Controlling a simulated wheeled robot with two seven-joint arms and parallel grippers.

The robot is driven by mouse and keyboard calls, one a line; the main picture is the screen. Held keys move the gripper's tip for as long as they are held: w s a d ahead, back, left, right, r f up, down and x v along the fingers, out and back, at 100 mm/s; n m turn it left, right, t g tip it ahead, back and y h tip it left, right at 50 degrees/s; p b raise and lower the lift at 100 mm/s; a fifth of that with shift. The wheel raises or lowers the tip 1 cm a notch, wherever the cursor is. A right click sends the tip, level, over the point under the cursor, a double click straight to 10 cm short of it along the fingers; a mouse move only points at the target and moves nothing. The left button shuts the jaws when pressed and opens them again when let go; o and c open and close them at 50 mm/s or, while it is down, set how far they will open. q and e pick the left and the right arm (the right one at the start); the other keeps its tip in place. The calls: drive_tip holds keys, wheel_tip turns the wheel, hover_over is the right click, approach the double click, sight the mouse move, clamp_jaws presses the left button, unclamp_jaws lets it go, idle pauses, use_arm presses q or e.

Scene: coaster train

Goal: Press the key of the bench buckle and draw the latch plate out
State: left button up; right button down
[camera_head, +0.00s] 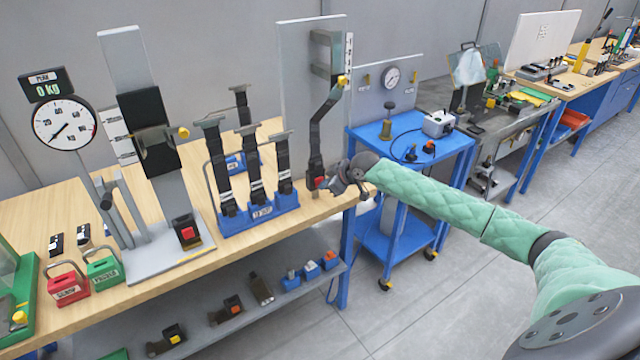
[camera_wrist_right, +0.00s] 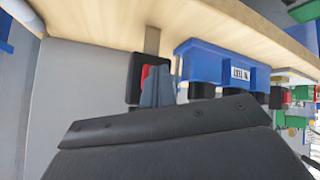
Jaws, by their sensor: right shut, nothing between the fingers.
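The bench buckle (camera_head: 319,184) is black with a red key and stands at the foot of the tall grey panel near the bench's right end. A dark strap (camera_head: 316,140) runs down into its top; the latch plate cannot be made out. My right gripper (camera_head: 336,184) is shut and empty, just right of the buckle. In the right wrist view the grey fingertips (camera_wrist_right: 155,82) overlap the red key (camera_wrist_right: 145,72) on the black buckle (camera_wrist_right: 133,78). Whether they touch or press it I cannot tell. My left gripper is not in view.
A blue rack (camera_head: 262,211) of strapped buckles stands left of the buckle; it shows close by in the wrist view (camera_wrist_right: 215,65). Further left are a stand with another red-key buckle (camera_head: 187,232) and a dial gauge (camera_head: 65,123). A blue trolley (camera_head: 410,150) stands right of the bench.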

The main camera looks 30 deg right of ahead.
drive_tip(key=shift+w, duration=0.25)
idle(0.6)
drive_tip(key=shift+s, duration=0.15)
drive_tip(key=shift+s+p, duration=0.45)
drive_tip(key=shift+s, duration=0.3)
drive_tip(key=s+p, duration=0.2)
drive_tip(key=s, duration=0.3)
drive_tip(key=shift+d, duration=0.2)
drive_tip(key=shift+f, duration=0.1)
idle(0.6)
